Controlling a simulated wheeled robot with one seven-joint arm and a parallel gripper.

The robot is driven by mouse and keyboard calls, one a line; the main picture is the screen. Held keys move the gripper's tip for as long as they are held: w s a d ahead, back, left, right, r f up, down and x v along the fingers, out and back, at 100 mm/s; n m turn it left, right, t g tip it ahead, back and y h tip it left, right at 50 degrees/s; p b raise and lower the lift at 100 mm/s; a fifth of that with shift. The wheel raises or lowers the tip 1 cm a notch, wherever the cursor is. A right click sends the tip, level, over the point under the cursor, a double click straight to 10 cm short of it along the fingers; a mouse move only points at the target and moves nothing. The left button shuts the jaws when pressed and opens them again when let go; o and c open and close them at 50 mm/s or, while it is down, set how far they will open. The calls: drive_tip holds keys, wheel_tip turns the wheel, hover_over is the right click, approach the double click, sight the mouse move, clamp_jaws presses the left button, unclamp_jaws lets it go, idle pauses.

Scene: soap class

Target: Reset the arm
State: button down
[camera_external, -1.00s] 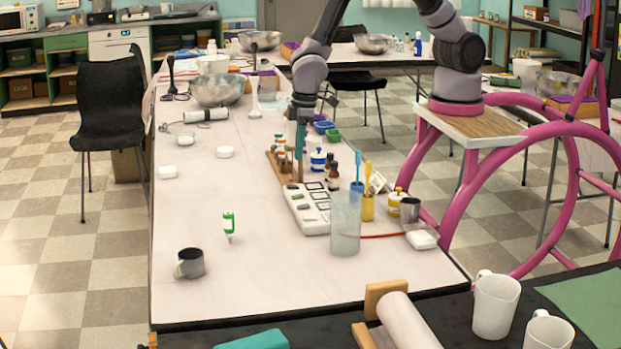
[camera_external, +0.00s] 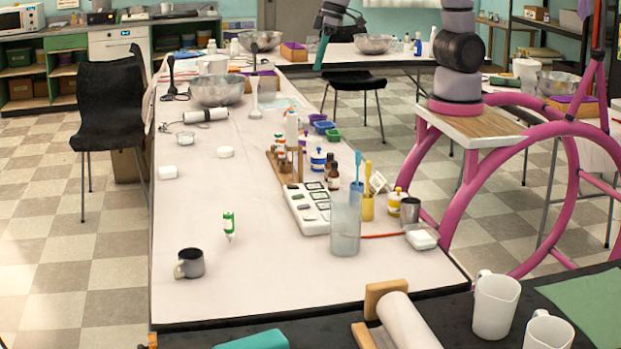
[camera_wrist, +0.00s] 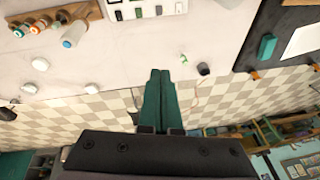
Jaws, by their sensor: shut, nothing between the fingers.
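In the wrist view, the two teal fingers (camera_wrist: 159,98) lie side by side, shut and empty. The upper part of my arm runs out of the top of the external picture.
The long table (camera_external: 240,285) bears a white palette tray (camera_external: 308,215), a wooden bottle rack (camera_external: 285,170), a clear beaker (camera_external: 345,225), a dark mug (camera_external: 189,263) and a metal bowl (camera_external: 217,92). The table's front left is mostly clear. A black chair (camera_external: 110,105) stands left.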

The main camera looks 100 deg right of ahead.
drive_tip(key=s+d+r+m+t, duration=0.1)
drive_tip(key=s+r, duration=0.6)
drive_tip(key=s, duration=0.3)
drive_tip(key=s+d+r+m+t, duration=0.1)
drive_tip(key=s+d+r+t, duration=0.1)
drive_tip(key=s+r, duration=0.5)
drive_tip(key=s, duration=0.4)
drive_tip(key=shift+d+r+t+y, duration=0.2)
drive_tip(key=shift+r+t+y, duration=0.1)
drive_tip(key=shift+r+y, duration=0.1)
drive_tip(key=shift+w, duration=0.1)
idle(1.2)
